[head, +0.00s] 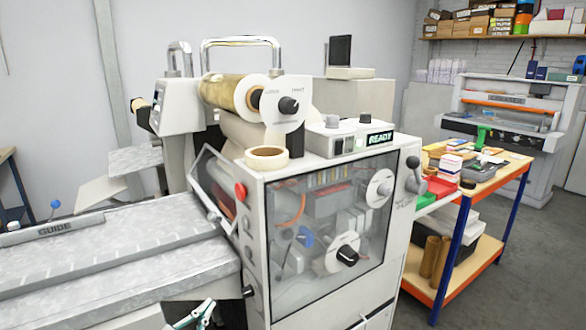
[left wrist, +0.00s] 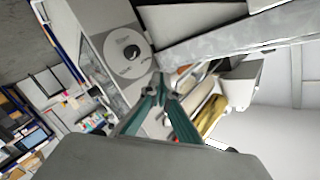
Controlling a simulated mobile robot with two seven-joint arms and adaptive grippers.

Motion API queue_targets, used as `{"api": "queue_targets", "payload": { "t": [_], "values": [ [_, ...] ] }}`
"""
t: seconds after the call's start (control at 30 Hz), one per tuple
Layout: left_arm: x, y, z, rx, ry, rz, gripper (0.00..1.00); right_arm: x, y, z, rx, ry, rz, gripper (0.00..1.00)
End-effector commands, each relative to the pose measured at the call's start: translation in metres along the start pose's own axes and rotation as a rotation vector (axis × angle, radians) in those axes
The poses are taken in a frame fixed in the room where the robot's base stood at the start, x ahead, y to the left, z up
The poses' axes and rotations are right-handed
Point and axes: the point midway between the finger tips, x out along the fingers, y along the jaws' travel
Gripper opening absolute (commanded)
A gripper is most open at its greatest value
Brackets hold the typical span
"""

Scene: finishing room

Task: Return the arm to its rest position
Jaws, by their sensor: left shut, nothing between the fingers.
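My left gripper (head: 203,312) shows at the bottom of the head view, in front of the machine and below the edge of its feed table. It is shut and holds nothing. In the left wrist view its green and grey fingers (left wrist: 158,82) meet at their tips, with the machine behind them. My right gripper is in neither view.
The grey feed table (head: 110,262) stands at the left, joined to the laminating machine (head: 258,250). A tape roll (head: 266,157) lies on the machine's top. A workbench (head: 518,172) with clutter stands at the right.

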Motion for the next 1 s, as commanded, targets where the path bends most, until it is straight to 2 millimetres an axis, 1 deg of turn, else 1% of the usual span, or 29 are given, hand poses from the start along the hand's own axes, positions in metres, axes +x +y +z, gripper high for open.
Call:
{"api": "queue_targets", "payload": {
  "t": [0.03,0.07,0.1,0.17,0.2,0.27,0.3,0.37,0.4,0.43,0.5,0.6,0.63,0.73,1.0],
  "values": [
    [-0.015,0.026,0.029,-0.051,-0.049,0.034,0.00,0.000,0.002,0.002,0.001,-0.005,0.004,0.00],
    [-0.023,0.039,0.043,-0.080,-0.074,0.050,0.00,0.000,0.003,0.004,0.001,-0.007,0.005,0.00],
    [-0.034,0.056,0.061,-0.117,-0.105,0.070,0.00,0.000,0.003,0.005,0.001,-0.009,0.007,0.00],
    [-0.054,0.082,0.088,-0.173,-0.157,0.098,0.00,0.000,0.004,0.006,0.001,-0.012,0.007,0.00],
    [-0.068,0.098,0.105,-0.209,-0.191,0.114,0.00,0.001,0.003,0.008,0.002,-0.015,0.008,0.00],
    [-0.092,0.122,0.130,-0.264,-0.244,0.138,0.00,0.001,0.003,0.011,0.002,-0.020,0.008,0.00],
    [-0.108,0.137,0.145,-0.298,-0.278,0.152,0.00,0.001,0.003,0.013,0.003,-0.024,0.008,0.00],
    [-0.132,0.157,0.164,-0.346,-0.326,0.168,0.00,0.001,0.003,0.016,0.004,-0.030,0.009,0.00],
    [-0.147,0.169,0.175,-0.374,-0.356,0.177,0.00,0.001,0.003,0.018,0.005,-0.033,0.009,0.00],
    [-0.157,0.177,0.182,-0.393,-0.375,0.183,0.00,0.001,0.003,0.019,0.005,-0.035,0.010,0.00],
    [-0.178,0.192,0.196,-0.431,-0.415,0.193,0.00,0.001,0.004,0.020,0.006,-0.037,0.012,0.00],
    [-0.199,0.206,0.208,-0.465,-0.453,0.202,0.00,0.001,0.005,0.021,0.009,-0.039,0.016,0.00],
    [-0.203,0.208,0.210,-0.471,-0.460,0.203,0.00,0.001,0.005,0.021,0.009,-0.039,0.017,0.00],
    [-0.209,0.212,0.213,-0.483,-0.471,0.205,0.00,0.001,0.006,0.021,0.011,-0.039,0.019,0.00],
    [-0.209,0.212,0.213,-0.483,-0.471,0.205,0.00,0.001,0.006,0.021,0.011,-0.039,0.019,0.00]
  ]
}}
